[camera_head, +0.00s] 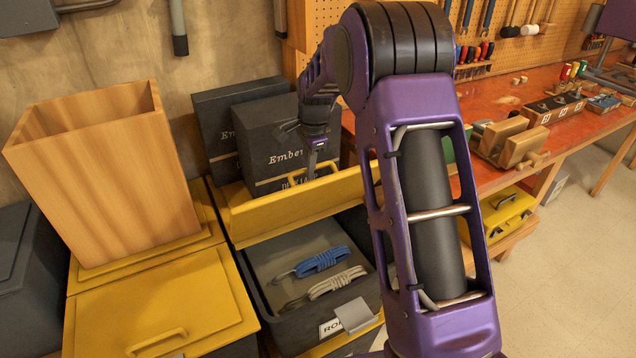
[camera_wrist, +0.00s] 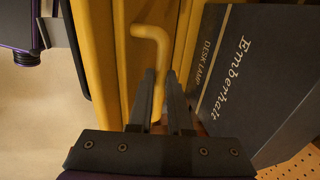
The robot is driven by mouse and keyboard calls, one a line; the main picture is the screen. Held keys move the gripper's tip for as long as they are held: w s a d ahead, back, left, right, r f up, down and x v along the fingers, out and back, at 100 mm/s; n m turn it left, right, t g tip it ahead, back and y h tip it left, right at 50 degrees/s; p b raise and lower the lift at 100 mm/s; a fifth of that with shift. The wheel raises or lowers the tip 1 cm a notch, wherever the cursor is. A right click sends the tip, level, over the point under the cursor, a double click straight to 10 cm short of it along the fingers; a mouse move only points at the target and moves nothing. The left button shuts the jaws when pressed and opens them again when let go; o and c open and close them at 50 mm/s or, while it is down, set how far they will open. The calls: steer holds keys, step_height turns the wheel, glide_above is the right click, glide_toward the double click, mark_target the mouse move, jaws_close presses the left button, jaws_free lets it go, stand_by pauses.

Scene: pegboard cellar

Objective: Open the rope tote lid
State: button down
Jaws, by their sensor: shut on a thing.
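The rope tote (camera_head: 290,318) is a dark grey bin with a label on its front, partly read as "RO". Its yellow lid (camera_head: 295,211) stands raised and tilted up at the back, so the inside shows. A blue rope coil (camera_head: 322,261) and a pale rope coil (camera_head: 337,283) lie inside. My gripper (camera_head: 312,172) is at the lid's upper edge, shut on the yellow lid handle (camera_head: 297,178). In the wrist view the handle (camera_wrist: 150,33) runs down between my fingers (camera_wrist: 160,88). My arm hides the tote's right side.
Dark "Emberhalt" desk lamp boxes (camera_head: 275,145) stand right behind the lid. A red workbench (camera_head: 515,100) is at the right. Floor (camera_head: 565,270) is clear at the lower right.

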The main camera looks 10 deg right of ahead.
steer(key=shift+w+a+r, duration=0.2)
steer(key=shift+w+a, duration=0.4)
steer(key=shift+w, duration=1.05)
steer(key=shift+w+a+r, duration=0.25)
steer(key=shift+w+a, duration=0.3)
steer(key=shift+w, duration=1.1)
steer(key=shift+w+a+r, duration=0.2)
steer(key=shift+w+a, duration=0.4)
steer(key=shift+w, duration=1.05)
steer(key=c, duration=0.8)
jaws_free()
steer(key=shift+w, duration=0.1)
steer(key=shift+c, duration=0.2)
steer(key=shift+r, duration=0.1)
steer(key=shift+d, duration=0.1)
steer(key=v, duration=1.7)
steer(key=shift+r, duration=0.25)
